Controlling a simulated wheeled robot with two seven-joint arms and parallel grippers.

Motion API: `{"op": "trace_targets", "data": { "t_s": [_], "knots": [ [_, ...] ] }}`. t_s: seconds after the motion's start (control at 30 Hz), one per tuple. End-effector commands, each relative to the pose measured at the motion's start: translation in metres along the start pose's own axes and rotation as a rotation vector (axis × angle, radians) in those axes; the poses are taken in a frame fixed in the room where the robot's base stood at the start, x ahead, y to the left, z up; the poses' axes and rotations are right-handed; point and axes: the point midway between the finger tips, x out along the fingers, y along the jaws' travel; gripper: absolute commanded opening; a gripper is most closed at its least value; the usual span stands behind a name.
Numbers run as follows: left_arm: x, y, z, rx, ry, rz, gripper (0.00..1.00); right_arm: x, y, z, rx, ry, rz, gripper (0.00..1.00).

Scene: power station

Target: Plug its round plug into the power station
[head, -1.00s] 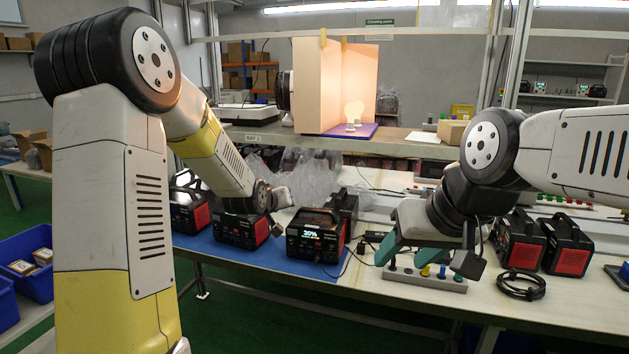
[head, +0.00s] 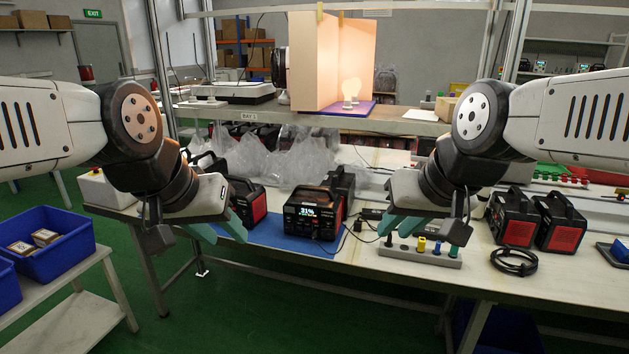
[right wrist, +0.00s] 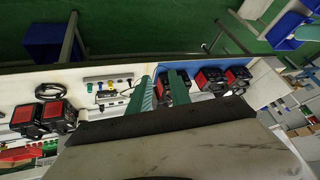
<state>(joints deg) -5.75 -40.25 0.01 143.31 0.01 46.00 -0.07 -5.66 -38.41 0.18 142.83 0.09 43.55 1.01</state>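The power station (head: 313,213) is a black box with a handle and red side, standing on the blue mat; its display reads about 31%. A thin black cable (head: 346,238) runs from low on its front toward a small black adapter (head: 371,214) at its right. The round plug is too small to make out. My left gripper (head: 219,232) is open and empty, left of the power station, over the table's front edge. My right gripper (head: 424,229) is open above the grey strip, right of the power station; its fingers (right wrist: 160,86) look apart and empty in the right wrist view.
A grey strip (head: 433,260) with several coloured pieces lies below my right gripper. A coiled black cable (head: 514,262) and two more black-red units (head: 559,222) stand right. Another unit (head: 246,203) stands left. A lit bulb (head: 350,90) is on the shelf. Blue bins (head: 55,262) are left.

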Motion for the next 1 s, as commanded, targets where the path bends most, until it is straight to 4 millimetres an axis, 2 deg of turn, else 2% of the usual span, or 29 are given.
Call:
{"op": "trace_targets", "data": {
  "t_s": [0.03, 0.1, 0.17, 0.3, 0.4, 0.6, 0.8, 1.0],
  "knots": [
    [0.0, 0.0, 0.0, 0.0, -0.001, 0.0, 0.39, 0.008, -0.001, -0.01, 0.015, 0.007, 0.0, 0.12],
    [0.0, 0.0, 0.0, 0.0, 0.0, 0.0, 0.39, 0.024, -0.003, -0.032, 0.051, 0.036, -0.003, 0.0],
    [0.0, 0.0, 0.0, -0.001, 0.0, 0.0, 0.39, 0.041, -0.006, -0.055, 0.091, 0.071, -0.008, 0.0],
    [0.0, 0.0, -0.001, -0.001, 0.001, 0.0, 0.39, 0.091, -0.014, -0.109, 0.199, 0.163, -0.033, 0.0],
    [0.0, 0.0, -0.001, -0.001, 0.001, 0.0, 0.39, 0.129, -0.02, -0.142, 0.28, 0.229, -0.061, 0.0],
    [0.0, 0.0, -0.001, -0.001, 0.001, 0.0, 0.39, 0.21, -0.031, -0.191, 0.452, 0.355, -0.135, 0.0],
    [0.0, 0.0, -0.001, -0.001, 0.001, 0.0, 0.39, 0.291, -0.039, -0.214, 0.637, 0.473, -0.227, 0.0],
    [0.0, 0.0, -0.001, -0.001, 0.002, 0.0, 0.39, 0.368, -0.042, -0.208, 0.833, 0.588, -0.328, 0.0]
  ]
}}
